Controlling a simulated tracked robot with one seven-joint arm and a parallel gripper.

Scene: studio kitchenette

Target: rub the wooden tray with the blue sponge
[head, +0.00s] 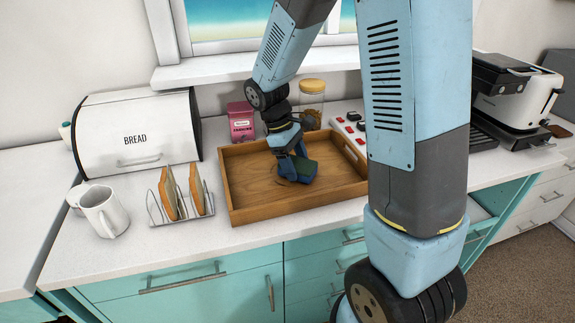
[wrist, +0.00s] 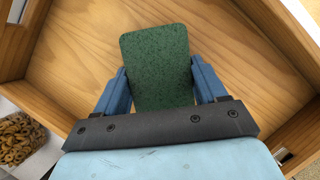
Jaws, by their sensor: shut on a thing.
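The wooden tray (head: 245,203) lies on the white counter, with raised sides and a handle slot. Its wood floor also fills much of the wrist view (wrist: 75,50). My gripper (head: 292,170) is inside the tray, right of its middle. Its two blue fingers, also in the wrist view (wrist: 158,88), are shut on the sponge from both sides. The sponge (head: 306,169) shows a dark blue side and a green face; the wrist view shows only the speckled green face (wrist: 155,55). The sponge is low over the tray floor; I cannot tell whether it touches. Its underside is hidden.
A toast rack (head: 182,218) with bread slices and a white mug (head: 104,211) stand left of the tray, before a bread bin (head: 137,132). A pink tin (head: 242,122) and a glass jar (head: 312,100) stand behind it.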

